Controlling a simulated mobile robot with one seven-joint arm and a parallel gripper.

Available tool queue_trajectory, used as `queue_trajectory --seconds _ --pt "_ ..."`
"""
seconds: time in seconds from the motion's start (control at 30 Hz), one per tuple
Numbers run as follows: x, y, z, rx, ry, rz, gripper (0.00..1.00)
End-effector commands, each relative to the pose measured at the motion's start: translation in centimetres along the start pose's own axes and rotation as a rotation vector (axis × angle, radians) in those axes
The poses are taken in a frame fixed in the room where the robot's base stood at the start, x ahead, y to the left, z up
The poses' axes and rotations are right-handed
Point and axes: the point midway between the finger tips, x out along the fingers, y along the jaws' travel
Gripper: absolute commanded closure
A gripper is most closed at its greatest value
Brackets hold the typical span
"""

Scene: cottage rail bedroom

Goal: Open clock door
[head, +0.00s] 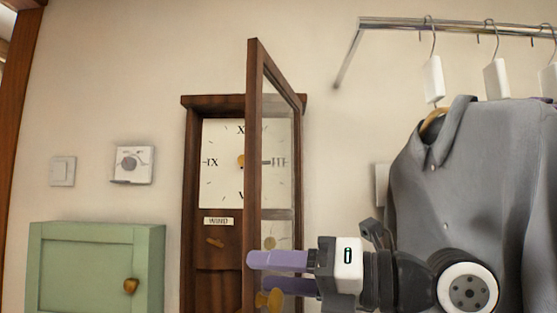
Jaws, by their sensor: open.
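A dark brown wooden wall clock (190,150) hangs on the wall in the middle of the head view. Its white face (222,165) has Roman numerals, with a WIND label below. The framed glass clock door (253,110) stands swung out from the case, seen nearly edge-on, with its hinge side to the right. My gripper (262,275) is at the lower part of the door, with its two purple fingers pointing left. The fingers are apart, one above the other. A brass knob (270,299) shows near the lower finger. I cannot tell whether the fingers touch the door.
Grey shirts (460,170) hang from a metal rail (460,27) at the right, close to my arm. A green cabinet (95,270) with a brass knob is at lower left. A switch (62,171) and a thermostat-like dial (132,165) are on the wall.

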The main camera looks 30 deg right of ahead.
Motion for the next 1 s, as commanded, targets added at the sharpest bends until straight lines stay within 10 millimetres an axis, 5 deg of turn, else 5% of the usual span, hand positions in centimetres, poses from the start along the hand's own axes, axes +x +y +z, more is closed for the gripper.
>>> queue_trajectory --seconds 0.6,1.0 --pt "0.0 8.0 9.9 0.001 0.0 0.002 0.48" --pt "0.0 10.2 12.8 0.003 0.0 0.0 0.48"
